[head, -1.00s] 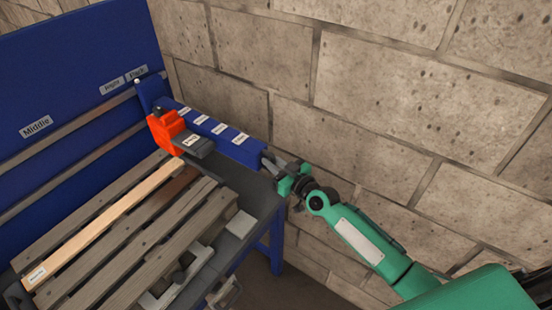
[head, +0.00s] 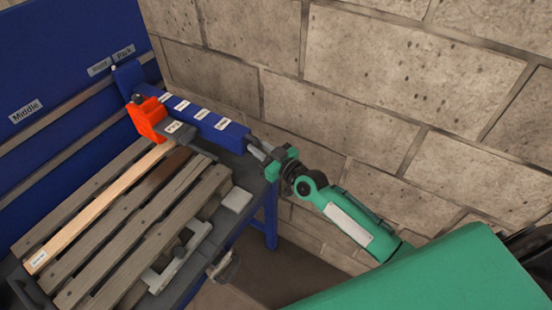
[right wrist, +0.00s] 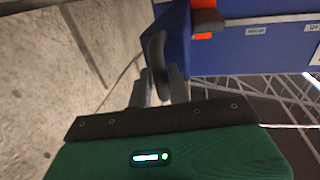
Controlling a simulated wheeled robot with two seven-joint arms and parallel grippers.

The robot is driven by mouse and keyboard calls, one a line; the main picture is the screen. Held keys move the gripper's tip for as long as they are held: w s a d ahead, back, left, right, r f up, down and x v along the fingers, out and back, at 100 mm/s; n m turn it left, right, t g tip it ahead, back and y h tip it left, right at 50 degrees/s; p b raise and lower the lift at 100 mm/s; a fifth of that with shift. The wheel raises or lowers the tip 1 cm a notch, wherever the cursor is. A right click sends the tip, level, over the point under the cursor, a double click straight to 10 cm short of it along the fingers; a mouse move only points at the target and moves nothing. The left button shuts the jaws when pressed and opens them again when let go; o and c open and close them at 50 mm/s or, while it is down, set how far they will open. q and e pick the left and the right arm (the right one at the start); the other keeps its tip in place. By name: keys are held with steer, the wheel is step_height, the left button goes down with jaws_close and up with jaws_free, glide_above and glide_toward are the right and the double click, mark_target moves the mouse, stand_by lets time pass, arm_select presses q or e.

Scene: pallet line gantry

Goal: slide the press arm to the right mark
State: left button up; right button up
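The press arm is a blue beam (head: 185,106) with white labels on top. It stands out from a post at the blue back panel, and a bright orange block (head: 147,118) sits on its left side. The panel carries a "Right" mark (head: 98,67) and a "Park" mark (head: 124,52); the post stands just below them, its exact alignment unclear. My right gripper (head: 262,151) is at the beam's near end. In the right wrist view a dark curved handle (right wrist: 157,55) stands between my fingers (right wrist: 160,92), which appear closed on it. My left gripper is not in view.
A "Middle" label (head: 26,111) is farther left on the panel. A block wall (head: 420,100) rises close behind on the right.

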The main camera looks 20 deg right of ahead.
steer(key=b+v, duration=0.3)
steer(key=v, duration=1)
steer(key=shift+b, duration=0.3)
steer(key=shift+a, duration=0.1)
